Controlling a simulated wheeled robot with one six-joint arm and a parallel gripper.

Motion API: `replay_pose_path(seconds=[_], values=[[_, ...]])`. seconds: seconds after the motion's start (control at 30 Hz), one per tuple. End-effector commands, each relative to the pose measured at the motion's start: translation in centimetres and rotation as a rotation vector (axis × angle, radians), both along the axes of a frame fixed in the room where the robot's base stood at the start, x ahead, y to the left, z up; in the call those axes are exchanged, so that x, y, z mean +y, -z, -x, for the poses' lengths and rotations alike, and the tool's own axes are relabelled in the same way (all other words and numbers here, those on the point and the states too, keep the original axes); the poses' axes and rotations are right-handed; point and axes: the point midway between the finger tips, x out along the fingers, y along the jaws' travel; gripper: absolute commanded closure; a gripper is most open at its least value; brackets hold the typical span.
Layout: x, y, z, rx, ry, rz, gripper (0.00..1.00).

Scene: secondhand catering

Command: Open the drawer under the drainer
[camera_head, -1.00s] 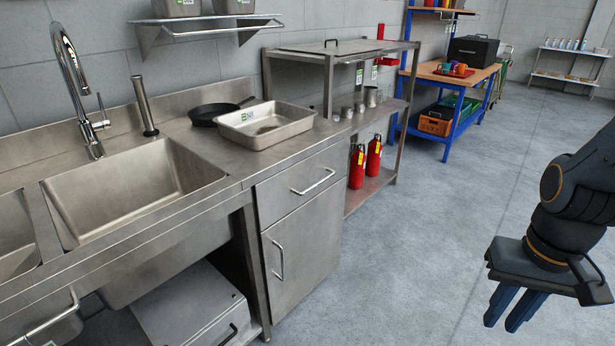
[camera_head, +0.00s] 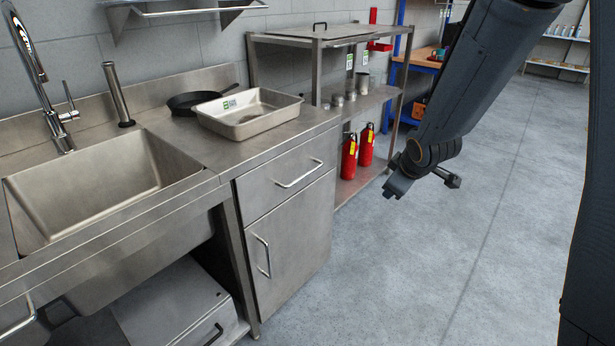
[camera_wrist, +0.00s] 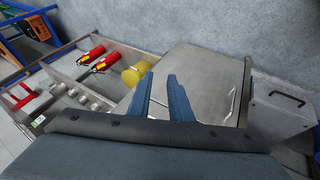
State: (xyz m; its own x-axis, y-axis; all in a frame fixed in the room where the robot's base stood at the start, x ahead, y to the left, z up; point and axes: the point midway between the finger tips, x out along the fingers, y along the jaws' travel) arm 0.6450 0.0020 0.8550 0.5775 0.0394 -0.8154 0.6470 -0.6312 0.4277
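The steel drawer (camera_head: 262,193) is shut in the cabinet front, below the drainer (camera_head: 205,149) to the right of the sink. Its bar handle (camera_head: 298,178) lies across its front. Below it is a shut cabinet door (camera_head: 305,235) with an upright handle. My gripper (camera_head: 393,190) hangs to the right of the drawer, apart from it; its fingers are hard to make out there. In the wrist view, the two blue fingers (camera_wrist: 160,98) are apart with nothing between them. A steel front panel with a handle (camera_wrist: 233,102) shows beyond them; the fingers and palm hide part of the unit.
A metal tray (camera_head: 250,127) and a black pan (camera_head: 190,101) stand on the drainer. Red extinguishers (camera_head: 366,146) stand on the steel rack's lower shelf (camera_head: 347,188). A grey box (camera_head: 178,305) sits beneath the sink. Floor before the cabinet is clear.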

Motion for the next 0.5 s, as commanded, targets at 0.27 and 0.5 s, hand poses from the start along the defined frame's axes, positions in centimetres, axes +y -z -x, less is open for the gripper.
replay_pose_path(seconds=[0.27,0.5], values=[[8.4,4.2,-13.6,-0.488,-0.699,0.173,0.81],[14.6,6.6,-15.3,-0.850,-1.078,0.229,0.81]])
